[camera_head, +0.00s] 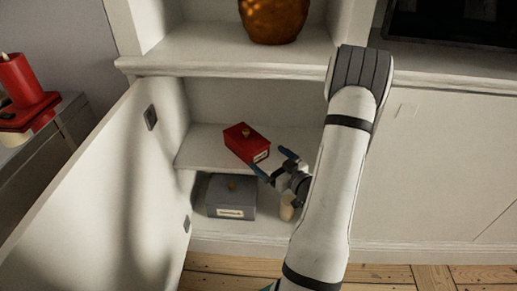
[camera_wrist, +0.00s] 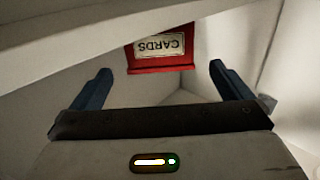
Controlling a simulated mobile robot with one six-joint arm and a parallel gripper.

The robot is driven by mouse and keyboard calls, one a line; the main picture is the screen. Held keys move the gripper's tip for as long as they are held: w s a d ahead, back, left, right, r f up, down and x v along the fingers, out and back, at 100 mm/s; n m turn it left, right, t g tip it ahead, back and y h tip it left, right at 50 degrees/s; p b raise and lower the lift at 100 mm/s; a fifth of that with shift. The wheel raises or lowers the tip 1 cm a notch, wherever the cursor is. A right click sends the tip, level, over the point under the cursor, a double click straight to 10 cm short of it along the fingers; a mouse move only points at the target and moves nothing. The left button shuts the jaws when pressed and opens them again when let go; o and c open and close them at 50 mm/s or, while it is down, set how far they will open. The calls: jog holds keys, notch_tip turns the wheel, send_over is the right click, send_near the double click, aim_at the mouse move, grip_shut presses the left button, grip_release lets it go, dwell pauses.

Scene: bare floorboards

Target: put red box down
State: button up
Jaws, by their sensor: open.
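The red box (camera_head: 246,142) rests on the middle shelf inside the open white cabinet, with a small gold knob on its lid and a label on its front. In the wrist view the red box (camera_wrist: 161,52) shows its "CARDS" label upside down, beyond my fingertips. My gripper (camera_head: 272,166) is open just in front and to the right of the box. In the wrist view my gripper's two blue fingers (camera_wrist: 160,80) are spread wide with nothing between them, and the box is ahead of them.
A grey box (camera_head: 231,196) stands in the compartment below. The open cabinet door (camera_head: 110,190) is on the left. The shelf (camera_head: 205,150) bounds the opening. An amber vase (camera_head: 273,18) stands on the upper ledge. A red object (camera_head: 22,82) is on a side table at far left.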

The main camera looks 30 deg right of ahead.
jog(key=g, duration=0.1)
jog(key=g+h, duration=0.1)
jog(key=w+n+g, duration=0.1)
jog(key=shift+w+a+f+g+h, duration=0.1)
jog(key=shift+a+f+g+h, duration=0.2)
jog(key=shift+a, duration=0.05)
jog(key=shift+w+a+g+h, duration=0.1)
jog(key=shift+w+g+h, duration=0.15)
jog(key=shift+g+h, duration=0.2)
jog(key=shift+w+a+r+g+h, duration=0.1)
jog(key=shift+a+r+g+h, duration=0.15)
jog(key=shift+g+h, duration=0.2)
jog(key=shift+w+a+r+g+h, duration=0.1)
jog(key=shift+r+g+h, duration=0.2)
jog(key=shift+g, duration=0.2)
jog(key=s+a+r+m+g, duration=0.2)
jog(key=s+a+r+g, duration=0.3)
jog(key=s+a, duration=0.4)
jog(key=s+a+r+m+g, duration=0.1)
jog(key=s+a+r+g, duration=0.4)
jog(key=s+a, duration=0.5)
notch_tip(320, 180, up, 37)
jog(key=t+p, duration=0.1)
jog(key=p, duration=3.4)
jog(key=shift+d+r+y, duration=0.2)
jog(key=shift+d+y, duration=0.05)
jog(key=shift+y, duration=0.05)
